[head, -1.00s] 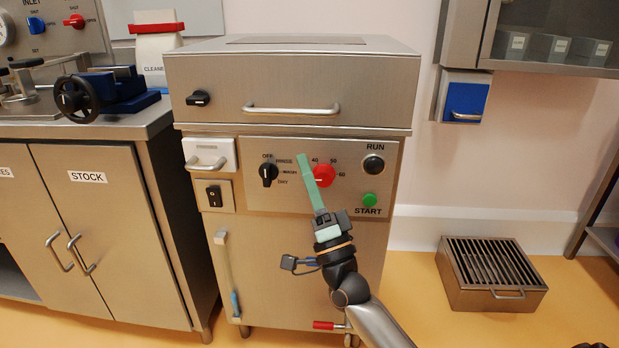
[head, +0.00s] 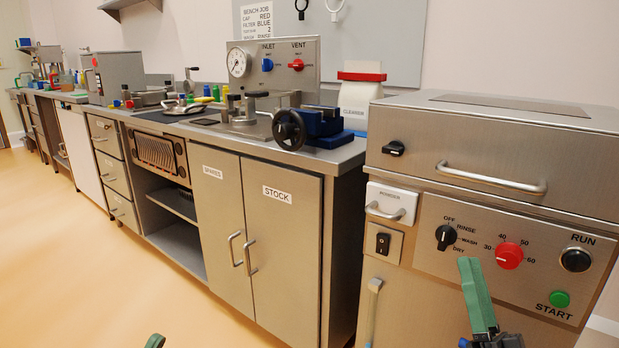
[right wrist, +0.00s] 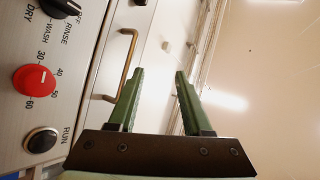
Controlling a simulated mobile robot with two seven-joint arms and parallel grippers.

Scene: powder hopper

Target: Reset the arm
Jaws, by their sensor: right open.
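My right gripper (head: 477,292) shows at the bottom right of the head view, in front of the steel washer's control panel (head: 470,285). In the right wrist view its two green fingers (right wrist: 158,78) are spread with nothing between them. A small green tip (head: 155,341) at the bottom edge of the head view looks like my left gripper. The rest of it is out of frame. The powder hopper front (head: 391,203) on the washer is white with a handle and sits flush with the panel.
The washer has a black mode knob (head: 446,237), a red temperature knob (head: 509,256) and a green START button (head: 559,299). A long bench with STOCK doors (head: 281,250) runs left, with a blue vise (head: 322,124) on it. Open floor (head: 90,270) lies at left.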

